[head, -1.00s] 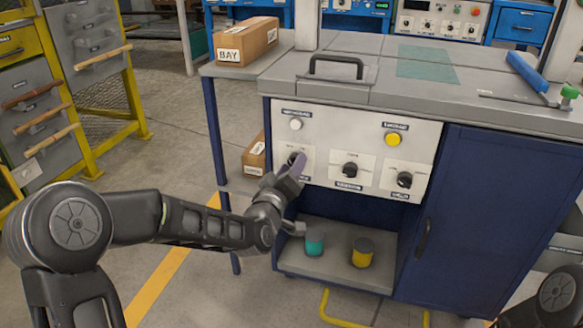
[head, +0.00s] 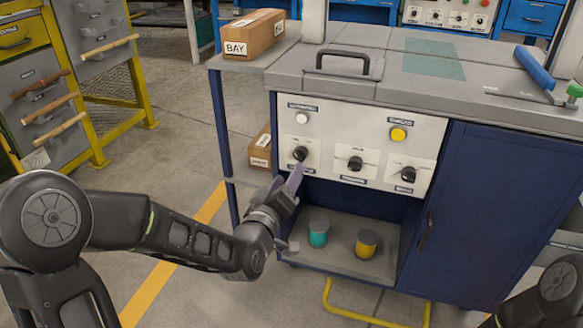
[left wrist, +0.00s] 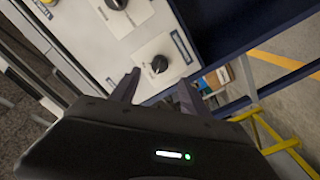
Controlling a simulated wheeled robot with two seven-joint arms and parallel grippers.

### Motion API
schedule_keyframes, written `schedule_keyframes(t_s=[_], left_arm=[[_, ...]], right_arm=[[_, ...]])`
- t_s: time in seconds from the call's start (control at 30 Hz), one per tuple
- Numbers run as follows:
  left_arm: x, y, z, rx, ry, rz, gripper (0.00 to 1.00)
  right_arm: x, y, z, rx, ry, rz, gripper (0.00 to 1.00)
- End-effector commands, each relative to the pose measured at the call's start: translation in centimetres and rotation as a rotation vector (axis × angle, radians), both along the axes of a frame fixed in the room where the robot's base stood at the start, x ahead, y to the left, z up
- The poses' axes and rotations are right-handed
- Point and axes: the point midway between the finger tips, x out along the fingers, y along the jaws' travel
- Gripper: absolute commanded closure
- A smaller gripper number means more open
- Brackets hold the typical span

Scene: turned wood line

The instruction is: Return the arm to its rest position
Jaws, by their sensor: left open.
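My left gripper (head: 290,182) is in front of the lower left of the control panel (head: 330,128), just below the left black knob (head: 300,153). In the left wrist view its two fingers (left wrist: 157,88) are spread apart with nothing between them. A black knob (left wrist: 159,64) on a white plate lies beyond the fingertips there, and another black knob (left wrist: 116,4) is at the top. In the head view the left arm reaches in from the left, bent at the elbow. Only part of my right arm shows at the lower right; its gripper is out of view.
A teal can (head: 318,234) and a yellow can (head: 366,243) stand on the low shelf (head: 340,266) under the panel. A blue cabinet door (head: 480,220) is to the right. A yellow rail (head: 375,318) juts out at floor level. Open floor (head: 130,185) lies left of the bench.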

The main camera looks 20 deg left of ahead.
Motion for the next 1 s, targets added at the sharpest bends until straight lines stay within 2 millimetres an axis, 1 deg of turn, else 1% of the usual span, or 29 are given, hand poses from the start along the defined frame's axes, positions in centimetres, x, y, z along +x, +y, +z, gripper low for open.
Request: schedule_keyframes(t_s=[0.47,0.57,0.6,0.67,0.77,0.8,0.83,0.87,0.9,0.97,1.0], left_arm=[[-0.1,0.0,-0.1,0.006,0.000,-0.001,0.46],[-0.2,-0.4,-1.0,0.039,0.036,-0.018,0.46],[-0.3,-0.7,-1.8,0.059,0.067,-0.030,0.46],[-0.6,-0.8,-3.9,0.094,0.133,-0.049,0.46],[-1.8,-1.4,-9.0,0.137,0.273,-0.094,0.46],[-2.5,-1.8,-11.5,0.153,0.340,-0.120,0.46],[-3.3,-2.2,-13.5,0.163,0.393,-0.140,0.46],[-4.1,-2.6,-15.5,0.174,0.448,-0.165,0.46],[-5.5,-3.1,-18.4,0.186,0.526,-0.198,0.46],[-8.0,-4.1,-22.6,0.201,0.643,-0.252,0.46],[-9.8,-4.7,-25.2,0.212,0.717,-0.290,0.46]], right_arm=[[0.0,0.0,0.0,0.000,0.000,0.000,0.64],[0.0,0.0,0.0,0.000,-0.001,0.000,0.64],[0.0,0.0,0.0,0.000,-0.001,0.000,0.64],[0.0,0.0,0.0,0.000,-0.001,0.000,0.64],[0.0,0.0,0.0,0.000,-0.001,0.000,0.64],[0.0,0.0,0.0,0.000,-0.001,0.000,0.64],[0.0,0.0,0.0,0.000,-0.001,0.000,0.64],[0.0,0.0,0.0,0.000,-0.001,0.000,0.64],[0.0,0.0,0.0,0.000,-0.001,0.000,0.64],[0.0,0.0,0.0,0.000,-0.001,0.000,0.64],[0.0,0.0,0.0,0.000,-0.001,0.000,0.64]])
